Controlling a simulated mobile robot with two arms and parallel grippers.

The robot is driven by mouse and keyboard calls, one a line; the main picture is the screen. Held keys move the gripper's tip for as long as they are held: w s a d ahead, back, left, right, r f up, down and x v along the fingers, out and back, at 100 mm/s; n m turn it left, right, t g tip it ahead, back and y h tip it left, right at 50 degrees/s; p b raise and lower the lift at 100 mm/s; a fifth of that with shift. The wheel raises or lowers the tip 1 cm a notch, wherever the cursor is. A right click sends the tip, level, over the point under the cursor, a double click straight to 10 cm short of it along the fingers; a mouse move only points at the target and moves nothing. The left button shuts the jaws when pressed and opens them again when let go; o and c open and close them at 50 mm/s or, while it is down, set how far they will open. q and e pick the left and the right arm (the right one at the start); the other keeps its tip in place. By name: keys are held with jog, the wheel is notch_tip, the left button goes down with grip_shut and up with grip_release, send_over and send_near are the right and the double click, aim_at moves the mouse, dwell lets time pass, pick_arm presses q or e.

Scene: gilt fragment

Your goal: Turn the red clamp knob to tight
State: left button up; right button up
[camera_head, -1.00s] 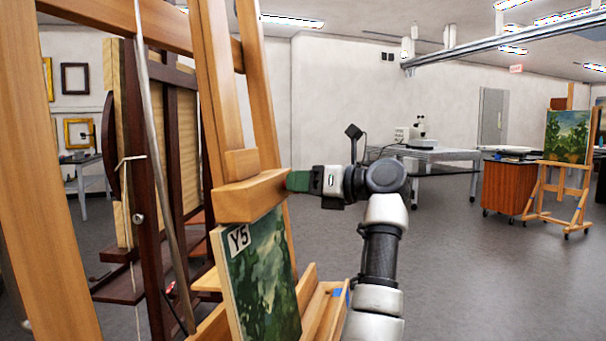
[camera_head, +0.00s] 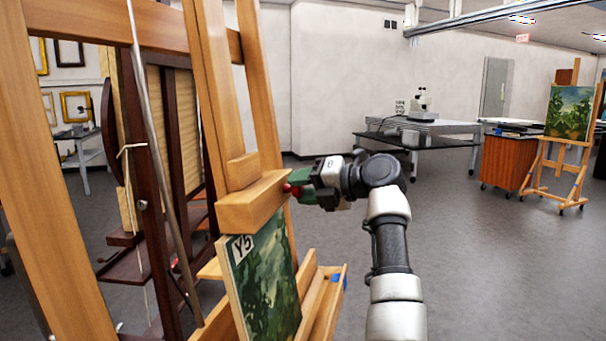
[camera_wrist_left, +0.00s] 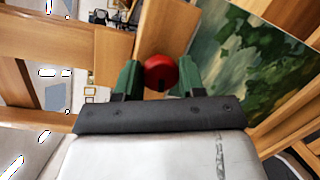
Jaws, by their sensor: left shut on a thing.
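The red clamp knob (camera_head: 294,190) is on the right end of the wooden clamp block (camera_head: 245,207) on the near easel. In the left wrist view the round red knob (camera_wrist_left: 160,70) sits between the two green fingers. My left gripper (camera_head: 297,186) is shut on the knob, with one finger to each side of it. How tight the clamp is cannot be seen. A green landscape painting (camera_head: 266,275) labelled Y5 stands just below the block. My right gripper is in neither view.
The easel's lower ledge (camera_head: 325,300) juts out below the gripper. Dark wooden frames (camera_head: 140,190) stand behind the easel at left. A table with a microscope (camera_head: 425,128), a wooden cabinet (camera_head: 508,160) and a second easel (camera_head: 560,180) stand farther back. The floor to the right is open.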

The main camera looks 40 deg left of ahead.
pick_arm(q)
jog(key=m+g+h+p, duration=0.1)
jog(key=m+p, duration=0.4)
jog(key=p, duration=0.2)
jog(key=m+g+h+p, duration=0.1)
jog(key=m+p, duration=0.5)
jog(key=p, duration=0.1)
jog(key=m+g+p, duration=0.1)
jog(key=m+p, duration=0.5)
jog(key=p, duration=0.2)
jog(key=shift+w+h, duration=0.15)
jog(key=shift+h, duration=0.25)
jog(key=shift+f+m+g+p, duration=0.2)
jog(key=shift+m+g+p, duration=0.1)
jog(key=shift+m, duration=0.3)
jog(key=o, duration=0.9)
